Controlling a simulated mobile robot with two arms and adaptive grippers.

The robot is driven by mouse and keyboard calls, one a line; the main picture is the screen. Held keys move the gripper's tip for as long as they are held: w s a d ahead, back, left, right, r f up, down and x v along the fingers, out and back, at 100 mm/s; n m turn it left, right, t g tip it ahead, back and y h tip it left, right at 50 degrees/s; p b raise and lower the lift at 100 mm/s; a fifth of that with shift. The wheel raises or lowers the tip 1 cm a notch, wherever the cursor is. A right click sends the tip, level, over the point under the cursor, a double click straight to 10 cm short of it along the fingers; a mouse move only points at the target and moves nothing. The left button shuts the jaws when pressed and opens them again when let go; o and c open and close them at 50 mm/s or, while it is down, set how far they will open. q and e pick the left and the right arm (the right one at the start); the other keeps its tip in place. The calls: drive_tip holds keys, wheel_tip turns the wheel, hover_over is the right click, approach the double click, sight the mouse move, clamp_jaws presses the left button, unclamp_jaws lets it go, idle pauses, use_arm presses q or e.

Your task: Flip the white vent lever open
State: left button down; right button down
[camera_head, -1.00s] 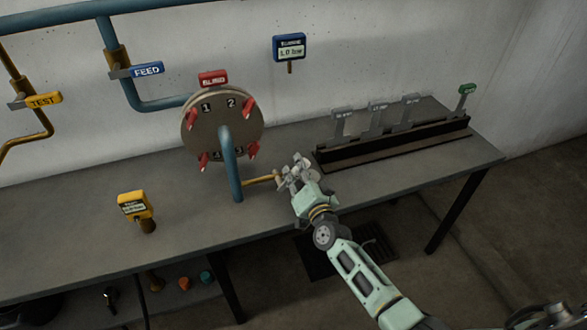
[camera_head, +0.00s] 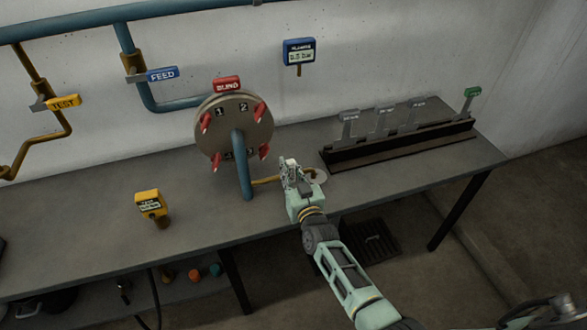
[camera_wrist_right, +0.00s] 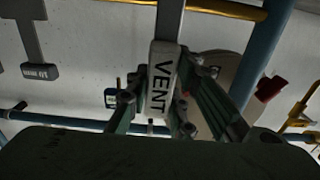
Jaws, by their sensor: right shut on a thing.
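The white vent lever (camera_wrist_right: 163,78) carries a tag reading VENT. In the right wrist view it lies between the two fingers of my right gripper (camera_wrist_right: 160,108), which is shut on it. In the head view my right gripper (camera_head: 289,170) is over the bench, at the end of a thin brass pipe (camera_head: 268,180) that runs from the blue pipe in front of the round flange. The lever is mostly hidden by the gripper there. My left gripper is not in view.
A round flange (camera_head: 234,131) with red clamps stands behind left. A yellow gauge (camera_head: 151,204) is on the bench (camera_head: 90,222). A rack (camera_head: 398,146) with grey tags and one green tag is to the right. A blue display (camera_head: 299,51) hangs on the wall.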

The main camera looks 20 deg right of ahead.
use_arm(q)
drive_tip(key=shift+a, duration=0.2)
use_arm(e)
drive_tip(key=shift+a+f, duration=0.1)
drive_tip(key=shift+f, duration=0.05)
drive_tip(key=c, duration=1.6)
unclamp_jaws()
drive_tip(key=shift+o, duration=0.4)
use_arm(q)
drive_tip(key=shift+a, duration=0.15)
use_arm(e)
drive_tip(key=shift+s, duration=0.1)
drive_tip(key=s, duration=1.2)
drive_tip(key=shift+d, duration=0.2)
